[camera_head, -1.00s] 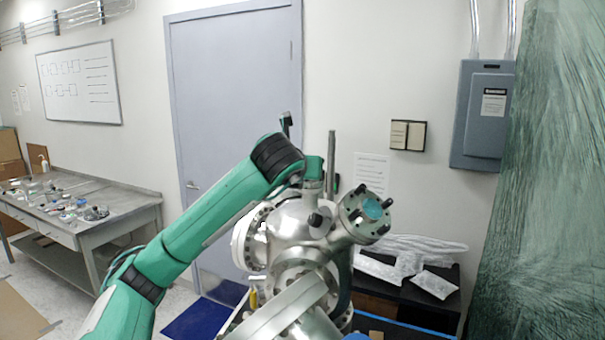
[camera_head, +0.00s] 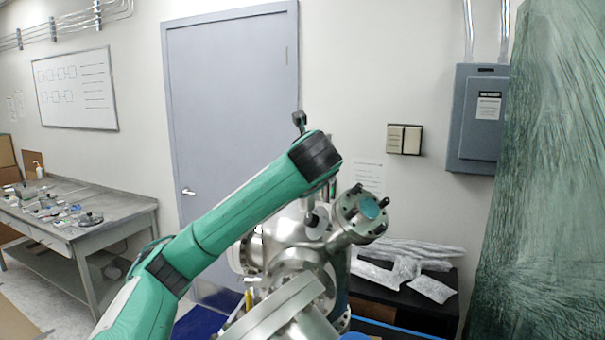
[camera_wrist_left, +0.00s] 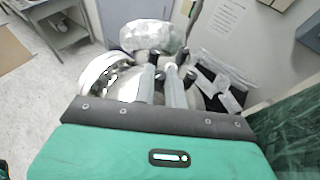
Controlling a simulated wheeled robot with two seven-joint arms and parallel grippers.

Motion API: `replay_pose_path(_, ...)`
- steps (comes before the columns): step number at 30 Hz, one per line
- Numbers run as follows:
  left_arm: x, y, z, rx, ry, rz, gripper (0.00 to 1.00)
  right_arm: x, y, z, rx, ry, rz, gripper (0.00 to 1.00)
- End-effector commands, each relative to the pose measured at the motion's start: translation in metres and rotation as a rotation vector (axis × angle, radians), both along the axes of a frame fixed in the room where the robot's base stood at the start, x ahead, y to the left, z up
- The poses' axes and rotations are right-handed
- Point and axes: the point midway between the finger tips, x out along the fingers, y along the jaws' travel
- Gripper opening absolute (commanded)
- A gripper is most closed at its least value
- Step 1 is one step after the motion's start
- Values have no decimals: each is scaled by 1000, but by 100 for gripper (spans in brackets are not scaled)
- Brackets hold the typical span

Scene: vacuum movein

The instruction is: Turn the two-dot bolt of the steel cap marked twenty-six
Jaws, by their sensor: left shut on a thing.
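A steel vacuum chamber (camera_head: 290,225) with several flanged ports stands in the middle of the head view. A port with a teal window (camera_head: 371,208) and dark bolts points up and right. My left gripper (camera_head: 313,212) reaches down over the chamber top, partly hidden by my wrist. In the left wrist view its two grey fingers (camera_wrist_left: 161,86) close around a small dark bolt (camera_wrist_left: 160,75); the contact is hard to see. A shiny round cap (camera_wrist_left: 150,35) lies beyond the fingertips, with dark bolt heads near it. No number or dots are readable. My right gripper is out of view.
A black table (camera_head: 430,308) with foil-wrapped packets (camera_head: 432,288) stands behind the chamber at right. A grey workbench (camera_head: 110,225) with small parts stands at far left. A dark green streaked panel (camera_head: 545,180) borders the right side.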

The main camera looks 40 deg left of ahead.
Motion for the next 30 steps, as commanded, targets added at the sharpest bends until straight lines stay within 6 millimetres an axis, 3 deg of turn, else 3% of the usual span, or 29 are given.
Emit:
replay_pose_path(5, 0, 0, 0, 0, 0, -1, 0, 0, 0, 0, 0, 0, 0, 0)
replay_pose_path(6, 0, 0, 0, 0, 0, -1, 15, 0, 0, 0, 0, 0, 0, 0)
replay_pose_path(9, 0, 0, 0, 0, 0, -1, 34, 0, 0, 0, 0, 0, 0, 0)
replay_pose_path(19, -1, -1, 0, 0, 0, -2, 35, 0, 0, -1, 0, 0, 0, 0)
replay_pose_path(26, -17, -21, 8, -1, -4, -5, 35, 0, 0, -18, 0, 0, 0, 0)
replay_pose_path(30, -22, -28, 22, 8, -6, -7, 35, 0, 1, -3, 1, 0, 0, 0)
